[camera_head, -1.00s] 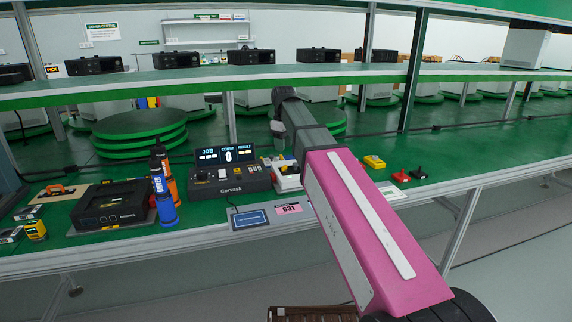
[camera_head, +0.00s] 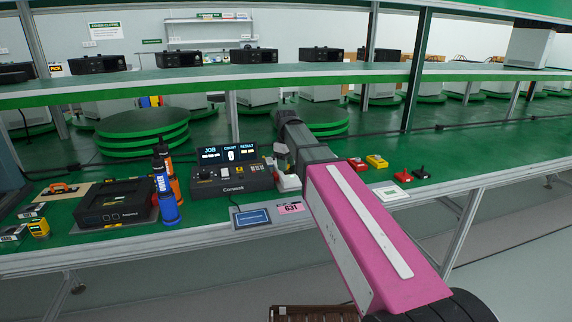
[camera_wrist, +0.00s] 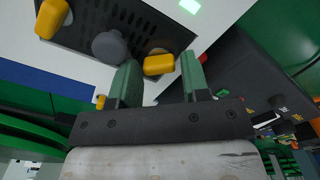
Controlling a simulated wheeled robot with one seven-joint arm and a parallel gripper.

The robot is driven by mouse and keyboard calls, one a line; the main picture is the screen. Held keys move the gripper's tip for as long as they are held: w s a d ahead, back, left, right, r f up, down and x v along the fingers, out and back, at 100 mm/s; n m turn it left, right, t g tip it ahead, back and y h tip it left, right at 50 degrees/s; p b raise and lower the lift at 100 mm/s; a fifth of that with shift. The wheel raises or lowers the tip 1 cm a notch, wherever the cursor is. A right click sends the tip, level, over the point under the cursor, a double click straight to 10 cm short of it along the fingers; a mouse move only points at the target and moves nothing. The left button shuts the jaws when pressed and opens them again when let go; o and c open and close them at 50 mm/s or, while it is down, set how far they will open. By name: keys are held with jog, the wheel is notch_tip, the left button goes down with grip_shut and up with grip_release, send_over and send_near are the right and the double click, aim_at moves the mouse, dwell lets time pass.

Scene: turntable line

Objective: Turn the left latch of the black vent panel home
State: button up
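The black vent panel (camera_wrist: 142,22) is perforated and set in a white housing in the wrist view. It carries a yellow latch (camera_wrist: 158,65), a second yellow latch (camera_wrist: 50,18) at the upper left and a grey round knob (camera_wrist: 108,46) between them. My gripper (camera_wrist: 159,62) has its two green fingers apart, with the first latch showing in the gap between their tips. Whether the fingers touch it cannot be told. Which latch is the left one is not clear from this view. In the head view I cannot make out the panel or latches.
The dark Corvask console (camera_head: 232,180) stands left of my arm on the green bench. Blue (camera_head: 165,197) and orange bottles, and a black case (camera_head: 115,203), are further left. Red and yellow pieces (camera_head: 376,161) lie right of my arm. A shelf (camera_head: 300,75) runs above.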

jog(key=c, duration=0.6)
jog(key=shift+m, duration=0.3)
jog(key=m, duration=0.3)
jog(key=shift+d+m, duration=0.1)
jog(key=shift+m, duration=1.7)
jog(key=o, duration=0.7)
jog(key=shift+c, duration=0.2)
jog(key=shift+w+r, duration=0.1)
jog(key=shift+r, duration=0.05)
